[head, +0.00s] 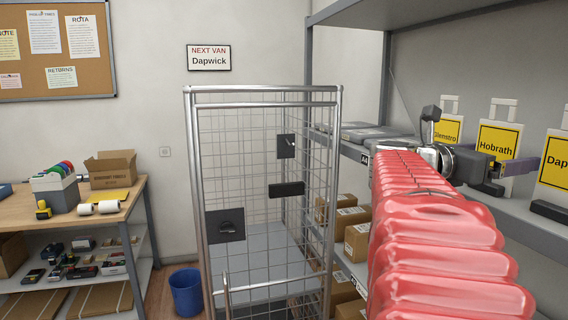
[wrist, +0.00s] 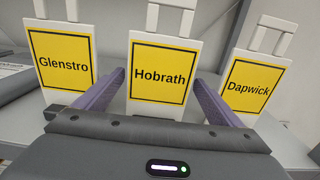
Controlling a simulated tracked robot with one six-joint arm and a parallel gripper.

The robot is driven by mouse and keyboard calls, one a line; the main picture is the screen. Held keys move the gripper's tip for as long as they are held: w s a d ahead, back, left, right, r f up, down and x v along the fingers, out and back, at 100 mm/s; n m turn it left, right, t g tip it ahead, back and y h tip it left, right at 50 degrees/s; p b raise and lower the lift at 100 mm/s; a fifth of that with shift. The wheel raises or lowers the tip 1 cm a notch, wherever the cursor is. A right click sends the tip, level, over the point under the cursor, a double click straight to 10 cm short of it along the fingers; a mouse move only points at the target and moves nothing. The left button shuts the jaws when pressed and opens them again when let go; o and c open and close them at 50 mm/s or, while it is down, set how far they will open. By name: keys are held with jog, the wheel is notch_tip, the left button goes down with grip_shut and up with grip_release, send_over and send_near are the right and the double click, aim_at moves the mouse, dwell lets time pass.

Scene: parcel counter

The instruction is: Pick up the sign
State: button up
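Three white A-frame signs with yellow panels stand in a row on the shelf. In the wrist view, the Glenstro sign (wrist: 66,62) is at left, the Hobrath sign (wrist: 161,72) in the middle and the Dapwick sign (wrist: 249,86) at right. In the head view they are Glenstro (head: 447,130), Hobrath (head: 497,140) and Dapwick (head: 556,162), which is cut off by the edge. My gripper (wrist: 160,80) is open, with its purple fingers pointing towards the Hobrath sign's two sides. It holds nothing. Contact with the sign cannot be told. The gripper (head: 522,164) also shows in the head view.
A wall notice (head: 209,58) reads "NEXT VAN Dapwick". A wire cage trolley (head: 193,170) stands left of the shelf unit (head: 470,207). Cardboard boxes (head: 357,243) sit on a lower shelf. A workbench (head: 120,205) and blue bin (head: 186,292) are at left.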

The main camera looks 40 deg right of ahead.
aim_at(504, 104)
jog(key=c, duration=1.1)
jog(key=shift+r, duration=0.1)
notch_tip(504, 104, up, 10)
jog(key=shift+f, duration=0.1)
dwell(0.6)
